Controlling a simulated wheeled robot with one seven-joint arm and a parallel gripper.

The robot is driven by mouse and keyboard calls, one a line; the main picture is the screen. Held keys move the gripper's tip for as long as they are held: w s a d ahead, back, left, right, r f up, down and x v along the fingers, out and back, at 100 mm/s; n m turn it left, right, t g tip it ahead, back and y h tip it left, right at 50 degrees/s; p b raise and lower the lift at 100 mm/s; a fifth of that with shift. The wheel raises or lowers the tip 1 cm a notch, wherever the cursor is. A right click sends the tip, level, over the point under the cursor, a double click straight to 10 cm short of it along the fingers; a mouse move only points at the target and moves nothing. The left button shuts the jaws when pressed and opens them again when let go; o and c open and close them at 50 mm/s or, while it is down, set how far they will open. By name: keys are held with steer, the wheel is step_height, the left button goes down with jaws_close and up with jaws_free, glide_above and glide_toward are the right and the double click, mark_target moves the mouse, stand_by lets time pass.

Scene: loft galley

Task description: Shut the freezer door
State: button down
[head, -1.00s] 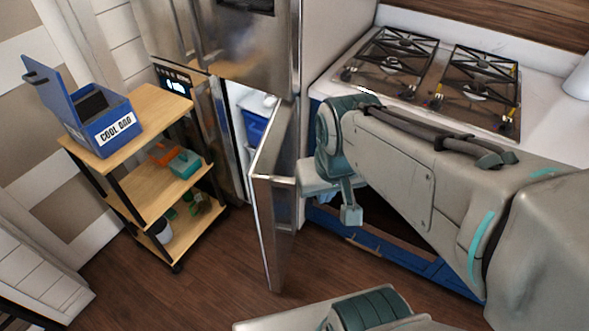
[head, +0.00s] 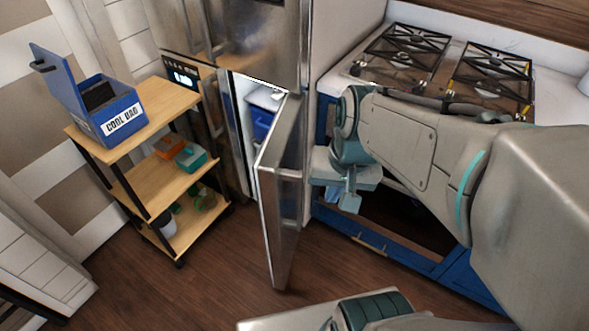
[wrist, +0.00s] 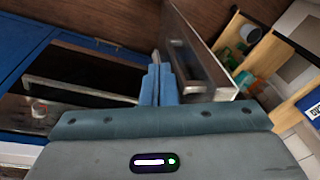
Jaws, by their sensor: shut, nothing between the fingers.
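The freezer door (head: 279,205), a steel lower door, stands open, swung out toward me, with its handle side facing right. It also shows in the wrist view (wrist: 190,52), just right of the fingertips. The freezer opening behind it shows a blue bin (head: 262,125) inside. My gripper (head: 350,203) is right of the door, on its outer side, with a small gap between them in the head view. In the wrist view its two blue fingers (wrist: 159,72) are shut together and empty, close to the door. I cannot tell whether they touch it.
A wooden shelf cart (head: 165,185) with a blue cool bag (head: 108,110) stands left of the freezer. A stove counter (head: 350,85) with an open blue-framed cabinet (head: 390,250) is on the right. Wood floor (head: 210,285) in front of the cart and door is clear.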

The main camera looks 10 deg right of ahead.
steer(key=w+d+f+m+t+y+b, duration=0.1)
steer(key=w+d+f+m+y+b, duration=0.35)
steer(key=f+m+b, duration=0.45)
steer(key=w+d+f+m+t+y+b, duration=0.1)
steer(key=w+d+f+m+y+b, duration=0.2)
steer(key=w+d+f+m+b, duration=0.55)
steer(key=w+a+f+m+b, duration=0.1)
steer(key=a+f+m, duration=0.1)
steer(key=a+f, duration=0.7)
steer(key=shift+w+a+m+b, duration=0.15)
steer(key=shift+a+m+b, duration=0.25)
steer(key=shift+a, duration=1.2)
